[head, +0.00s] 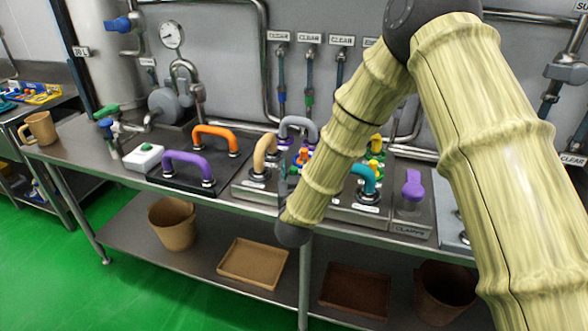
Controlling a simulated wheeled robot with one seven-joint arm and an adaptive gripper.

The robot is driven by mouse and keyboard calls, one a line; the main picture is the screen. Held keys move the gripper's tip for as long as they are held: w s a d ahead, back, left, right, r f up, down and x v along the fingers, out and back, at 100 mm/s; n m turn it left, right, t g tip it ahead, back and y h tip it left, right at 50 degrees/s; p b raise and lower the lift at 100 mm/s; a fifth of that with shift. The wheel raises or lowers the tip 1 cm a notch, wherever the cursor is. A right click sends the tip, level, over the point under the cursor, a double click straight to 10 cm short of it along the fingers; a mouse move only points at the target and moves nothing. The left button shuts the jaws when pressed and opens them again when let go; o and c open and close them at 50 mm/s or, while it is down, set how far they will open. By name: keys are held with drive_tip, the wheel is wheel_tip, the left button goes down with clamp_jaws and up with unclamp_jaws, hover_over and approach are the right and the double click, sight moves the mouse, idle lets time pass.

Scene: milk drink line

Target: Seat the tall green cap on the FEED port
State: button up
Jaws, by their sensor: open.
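I cannot pick out the tall green cap for certain. Small yellow-and-green parts (375,166) stand on the steel unit behind the teal handle (369,176), too small to make out. I cannot read a FEED label; the port may be hidden behind my forearm. My forearm slants down across the middle of the bench. A dark part of my gripper (284,186) shows at its left edge, by the bench front. Its fingertips are hidden, and I see nothing held. Small purple and orange parts (303,157) show just beyond it.
Orange (216,132) and purple (188,160) handles stand on a black plate. Tan (263,146) and grey (300,122) handles stand right of them. A purple-topped clamp unit (411,190) is at right. A bin (172,224) and trays (252,264) sit on the lower shelf.

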drive_tip(key=s, duration=1)
drive_tip(key=shift+s, duration=0.4)
